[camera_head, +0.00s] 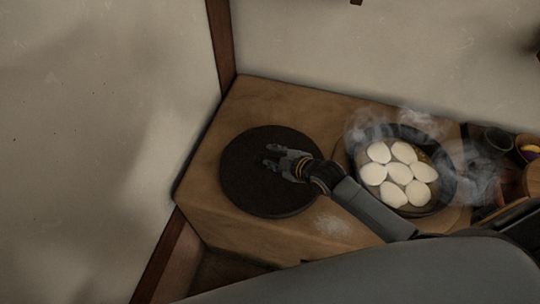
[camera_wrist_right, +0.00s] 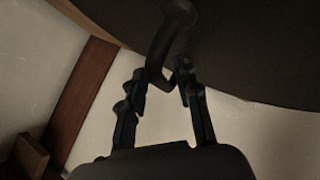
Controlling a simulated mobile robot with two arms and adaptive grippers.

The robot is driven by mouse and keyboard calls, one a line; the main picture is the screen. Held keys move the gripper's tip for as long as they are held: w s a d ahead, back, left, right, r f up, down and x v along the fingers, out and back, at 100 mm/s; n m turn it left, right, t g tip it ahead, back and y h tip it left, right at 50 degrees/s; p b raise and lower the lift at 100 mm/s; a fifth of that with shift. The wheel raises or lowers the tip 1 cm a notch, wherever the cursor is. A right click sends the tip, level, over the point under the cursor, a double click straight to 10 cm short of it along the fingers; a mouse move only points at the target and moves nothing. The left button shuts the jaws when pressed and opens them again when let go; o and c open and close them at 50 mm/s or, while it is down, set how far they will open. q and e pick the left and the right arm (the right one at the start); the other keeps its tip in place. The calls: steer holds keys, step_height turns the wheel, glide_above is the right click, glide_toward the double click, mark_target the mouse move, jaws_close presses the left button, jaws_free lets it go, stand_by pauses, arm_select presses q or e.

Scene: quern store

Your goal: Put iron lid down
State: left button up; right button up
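The iron lid (camera_head: 245,190) is a dark round disc over the left part of the wooden counter. I cannot tell whether it rests flat on the counter or is a little above it. My right gripper (camera_head: 270,156) is over the lid's middle. In the right wrist view the fingers (camera_wrist_right: 162,78) are on either side of the lid's bent handle (camera_wrist_right: 160,45) and appear to touch it. The lid's dark face (camera_wrist_right: 255,45) fills the top of that view. The pan (camera_head: 440,165) with several white, egg-shaped pieces steams to the right. My left gripper is not in view.
The wooden counter (camera_head: 315,100) has bare room behind the lid and in front of it. A pale powdery patch (camera_head: 333,226) lies at the front. Walls and a dark wooden post (camera_head: 221,40) bound the left and back. A dark cup (camera_head: 497,140) and bowls stand far right.

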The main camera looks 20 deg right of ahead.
steer(key=shift+s+r, duration=0.2)
steer(key=shift+r, duration=0.1)
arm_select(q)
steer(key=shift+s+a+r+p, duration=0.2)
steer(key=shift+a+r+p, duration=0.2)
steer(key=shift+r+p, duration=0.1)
arm_select(e)
steer(key=v, duration=1.1)
steer(key=shift+s+d+r, duration=0.15)
steer(key=shift+s, duration=0.15)
